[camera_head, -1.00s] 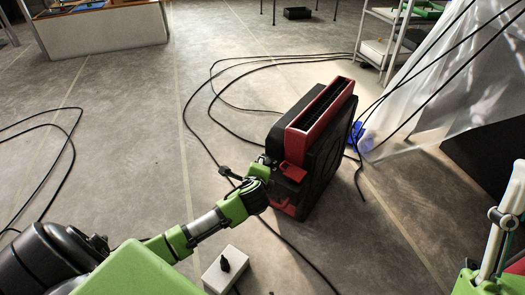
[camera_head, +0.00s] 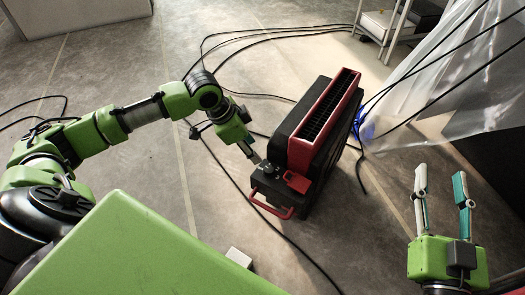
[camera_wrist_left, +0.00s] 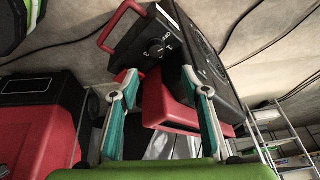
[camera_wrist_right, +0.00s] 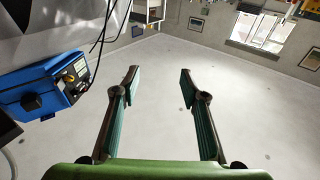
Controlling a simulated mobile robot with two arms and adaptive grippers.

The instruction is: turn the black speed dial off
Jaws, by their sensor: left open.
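A black and red blower (camera_head: 322,120) stands on the floor, with a red handle (camera_head: 272,208) low at its near end. The black dial (camera_wrist_left: 157,47) shows in the left wrist view on the blower's black panel, beside white markings and the red handle. My left gripper (camera_head: 256,156) is at the blower's near end, close to the panel, and partly hides it in the head view. In the left wrist view it (camera_wrist_left: 160,74) is open, with the dial just beyond the fingertips; contact is not visible. My right gripper (camera_head: 440,172) is open and empty, well right of the blower.
Black cables (camera_head: 215,155) run over the floor around the blower. A clear plastic sheet (camera_head: 470,90) hangs at the right. A white box (camera_head: 238,257) shows partly at the bottom. A blue machine (camera_wrist_right: 45,88) is in the right wrist view. The floor left of the blower is mostly clear.

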